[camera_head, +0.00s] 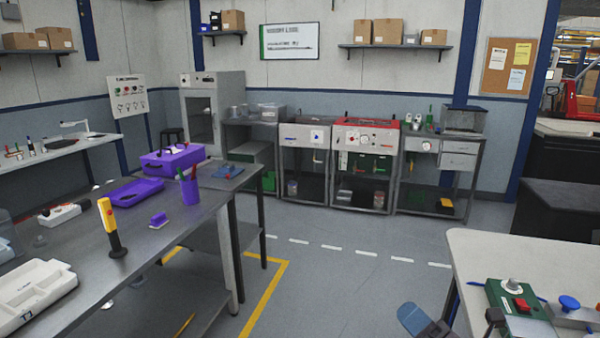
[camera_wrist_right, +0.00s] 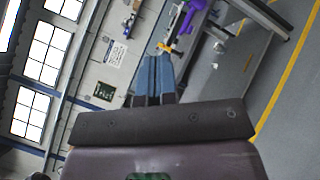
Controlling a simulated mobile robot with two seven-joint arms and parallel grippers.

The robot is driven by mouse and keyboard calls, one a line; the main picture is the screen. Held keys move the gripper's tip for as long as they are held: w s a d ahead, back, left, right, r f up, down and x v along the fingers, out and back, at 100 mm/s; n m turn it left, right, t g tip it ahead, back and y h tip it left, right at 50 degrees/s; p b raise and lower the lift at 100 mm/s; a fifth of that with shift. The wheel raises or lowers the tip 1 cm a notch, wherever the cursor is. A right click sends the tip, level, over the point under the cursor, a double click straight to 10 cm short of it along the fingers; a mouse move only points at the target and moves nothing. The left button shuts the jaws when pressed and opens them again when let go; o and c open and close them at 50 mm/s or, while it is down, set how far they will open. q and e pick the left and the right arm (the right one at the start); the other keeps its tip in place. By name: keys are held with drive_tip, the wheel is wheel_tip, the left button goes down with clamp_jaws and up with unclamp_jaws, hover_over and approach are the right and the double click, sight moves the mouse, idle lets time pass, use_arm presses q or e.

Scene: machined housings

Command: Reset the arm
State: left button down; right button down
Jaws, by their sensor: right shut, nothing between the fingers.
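My right gripper (camera_head: 409,312) shows at the bottom edge of the head view, right of centre, beside the white-topped table. Its blue fingers also show in the right wrist view (camera_wrist_right: 154,62), pressed together and empty. No object is held. The rest of my right arm is mostly cut off by the frame edge. My left gripper is out of both views.
A white-topped table (camera_head: 480,260) at the right holds a green box (camera_head: 520,312) with a red button. A grey workbench (camera_head: 150,245) at the left holds purple items, a yellow-handled tool (camera_head: 110,227) and a white tray (camera_head: 35,290). Open floor (camera_head: 350,270) lies between.

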drive_tip(key=s+d+f+m+g+h, duration=0.25)
drive_tip(key=d+f+m+h, duration=0.3)
drive_tip(key=m, duration=0.45)
drive_tip(key=s+d+f+m+g+h, duration=0.1)
drive_tip(key=s+d+f+m+h, duration=0.3)
drive_tip(key=m+h, duration=0.45)
drive_tip(key=s+f+m+g+y, duration=0.2)
drive_tip(key=s+f+m+g, duration=0.3)
drive_tip(key=s, duration=0.4)
drive_tip(key=s+f+m+g+y, duration=0.1)
drive_tip(key=s+f+m+g, duration=0.35)
drive_tip(key=s+m, duration=0.3)
drive_tip(key=w+f+n+t, duration=0.1)
drive_tip(key=w+f+t, duration=0.6)
drive_tip(key=f, duration=0.2)
drive_tip(key=shift+a+f+y, duration=0.15)
drive_tip(key=shift+f+y, duration=0.2)
drive_tip(key=shift+y, duration=0.05)
